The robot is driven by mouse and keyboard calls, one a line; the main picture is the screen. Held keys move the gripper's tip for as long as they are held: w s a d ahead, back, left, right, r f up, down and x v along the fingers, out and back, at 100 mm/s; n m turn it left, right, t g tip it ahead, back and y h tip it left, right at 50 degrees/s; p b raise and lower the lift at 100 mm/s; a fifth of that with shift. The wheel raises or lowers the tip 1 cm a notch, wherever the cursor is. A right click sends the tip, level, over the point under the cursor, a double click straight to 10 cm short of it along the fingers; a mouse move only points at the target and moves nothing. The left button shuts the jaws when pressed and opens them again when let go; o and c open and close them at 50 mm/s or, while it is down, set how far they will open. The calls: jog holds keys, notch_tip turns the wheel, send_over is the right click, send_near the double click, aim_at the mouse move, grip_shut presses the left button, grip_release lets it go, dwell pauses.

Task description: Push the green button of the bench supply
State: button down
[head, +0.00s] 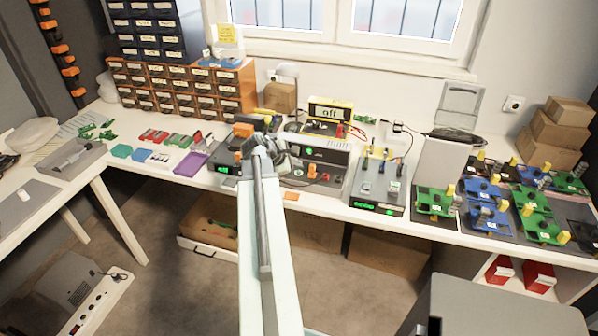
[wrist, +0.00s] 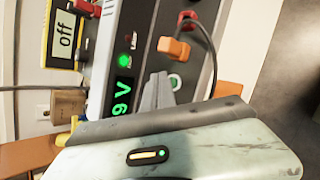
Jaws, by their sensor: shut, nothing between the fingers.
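The bench supply (head: 318,150) is a dark box with a light top on the bench. In the wrist view its front panel (wrist: 150,40) is turned sideways, with a lit "9 V" reading and a bright green round lamp (wrist: 124,61). A green disc in a pale ring, which looks like the green button (wrist: 175,82), shows on the panel's lower part. My gripper (wrist: 160,78) is shut and empty, its tips close beside this disc on the left in the picture. I cannot tell whether they touch. In the head view my gripper (head: 266,148) covers the supply's left part.
An orange plug (wrist: 174,47) with a dark cable sits close to the disc.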

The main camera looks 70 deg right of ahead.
jog(key=shift+f, duration=0.1)
jog(key=shift+f+b, duration=0.35)
jog(key=shift+b, duration=0.1)
jog(key=shift+f, duration=0.1)
dwell(0.4)
jog(key=shift+r+p, duration=0.45)
jog(key=shift+r, duration=0.1)
jog(key=shift+r, duration=0.1)
notch_tip(320, 180, up, 6)
jog(key=p, duration=0.6)
